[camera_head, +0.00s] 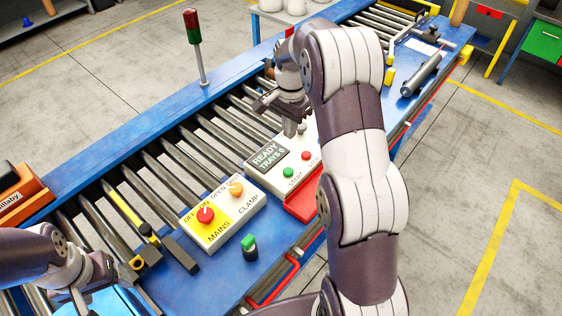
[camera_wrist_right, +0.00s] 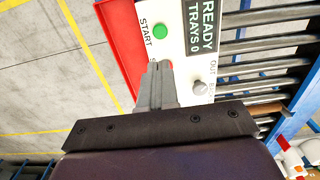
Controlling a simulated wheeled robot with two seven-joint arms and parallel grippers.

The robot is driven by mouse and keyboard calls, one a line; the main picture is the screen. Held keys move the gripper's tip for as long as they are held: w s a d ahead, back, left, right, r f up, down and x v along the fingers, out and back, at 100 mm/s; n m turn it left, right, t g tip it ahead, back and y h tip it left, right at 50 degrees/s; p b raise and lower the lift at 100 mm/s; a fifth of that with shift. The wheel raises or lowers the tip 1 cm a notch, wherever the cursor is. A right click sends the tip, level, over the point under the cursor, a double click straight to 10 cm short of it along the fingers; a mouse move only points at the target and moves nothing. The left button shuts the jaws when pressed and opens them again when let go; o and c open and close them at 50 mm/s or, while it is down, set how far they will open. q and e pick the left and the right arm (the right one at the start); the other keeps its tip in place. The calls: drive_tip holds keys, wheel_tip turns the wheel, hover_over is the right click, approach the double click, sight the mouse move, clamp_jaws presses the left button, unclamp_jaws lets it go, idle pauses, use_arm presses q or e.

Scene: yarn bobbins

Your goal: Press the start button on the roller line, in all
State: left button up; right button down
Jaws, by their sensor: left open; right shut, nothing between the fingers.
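The white control box on the roller line carries a display reading "READY TRAYS 0". Its green START button (camera_head: 288,172) is in plain view, and it also shows in the right wrist view (camera_wrist_right: 160,31). A red button (camera_head: 305,156) sits beside it; in the right wrist view the fingers mostly cover it. My right gripper (camera_head: 291,130) is shut and empty, over the box at its far end, apart from the green button. In the right wrist view its fingertips (camera_wrist_right: 159,66) point towards the buttons. My left gripper (camera_head: 97,288) is open at the lower left, far from the box.
A yellow and white box (camera_head: 222,226) with a red MAINS knob and an orange CLAMP knob stands nearer. A green-topped part (camera_head: 249,246) stands beside it. A red tray (camera_head: 302,203) adjoins the control box. A signal post (camera_head: 196,50) rises from the far rail.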

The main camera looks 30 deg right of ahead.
use_arm(q)
drive_tip(key=shift+w+f, duration=0.1)
use_arm(e)
drive_tip(key=shift+f, duration=0.1)
use_arm(q)
wheel_tip(320, 180, down, 6)
drive_tip(key=b, duration=0.6)
drive_tip(key=shift+f, duration=0.1)
use_arm(e)
approach(288, 170)
wheel_tip(288, 170, down, 6)
drive_tip(key=p, duration=0.3)
drive_tip(key=shift+s+f, duration=0.1)
drive_tip(key=shift+f, duration=0.3)
use_arm(q)
wheel_tip(288, 170, up, 4)
drive_tip(key=shift+f, duration=0.1)
use_arm(e)
drive_tip(key=shift+f, duration=0.1)
